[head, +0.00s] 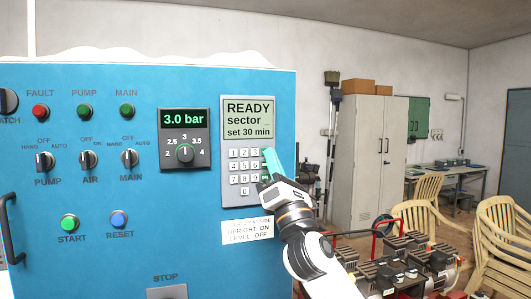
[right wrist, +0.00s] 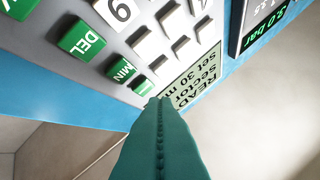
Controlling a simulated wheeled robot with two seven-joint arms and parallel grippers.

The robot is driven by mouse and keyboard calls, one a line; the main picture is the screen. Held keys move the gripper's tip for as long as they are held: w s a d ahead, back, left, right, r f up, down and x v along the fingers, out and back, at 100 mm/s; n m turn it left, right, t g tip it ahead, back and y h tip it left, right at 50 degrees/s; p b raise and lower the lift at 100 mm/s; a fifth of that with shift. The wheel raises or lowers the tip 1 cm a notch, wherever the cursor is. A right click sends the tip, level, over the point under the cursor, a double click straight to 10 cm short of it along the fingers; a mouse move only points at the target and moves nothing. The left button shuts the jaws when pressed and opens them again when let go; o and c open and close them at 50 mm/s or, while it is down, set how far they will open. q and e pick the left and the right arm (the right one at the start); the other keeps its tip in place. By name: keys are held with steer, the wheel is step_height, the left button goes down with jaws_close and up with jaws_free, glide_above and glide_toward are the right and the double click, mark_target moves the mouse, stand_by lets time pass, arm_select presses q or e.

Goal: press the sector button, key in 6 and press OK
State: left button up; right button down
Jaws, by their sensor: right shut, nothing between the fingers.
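The keypad panel (head: 229,194) is grey, with white number keys and a display (head: 248,119) reading "READY", "sector _" and "set 30 min". The 6 key (head: 255,165) is in the middle row, just left of my right gripper (head: 266,150). That gripper is shut and empty, its teal fingers covering most of the green key column in the head view. In the right wrist view, the fingertips (right wrist: 162,99) are beside a partly hidden green key (right wrist: 142,88), near the MIN key (right wrist: 122,70) and DEL key (right wrist: 82,40). Contact is unclear. My left gripper is out of view.
The blue cabinet (head: 120,260) also carries a pressure dial (head: 185,153) showing 3.0 bar, several switches, lamps and START (head: 69,223) and RESET buttons. A label plate (head: 246,231) is below the keypad. Black units in red frames (head: 410,262) stand at lower right.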

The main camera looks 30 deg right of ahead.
steer(key=shift+w+a+f+b, duration=0.15)
steer(key=shift+a+f+b, duration=0.6)
steer(key=shift+f, duration=0.35)
steer(key=shift+w+a+f, duration=0.1)
steer(key=shift+a+f, duration=0.15)
steer(key=shift+a, duration=0.1)
steer(key=shift+w+d, duration=0.1)
steer(key=shift+w, duration=0.3)
steer(key=shift+w+d, duration=0.1)
steer(key=shift+w, duration=0.2)
steer(key=shift+s+r, duration=0.1)
steer(key=shift+s+a, duration=0.2)
steer(key=shift+s, duration=0.45)
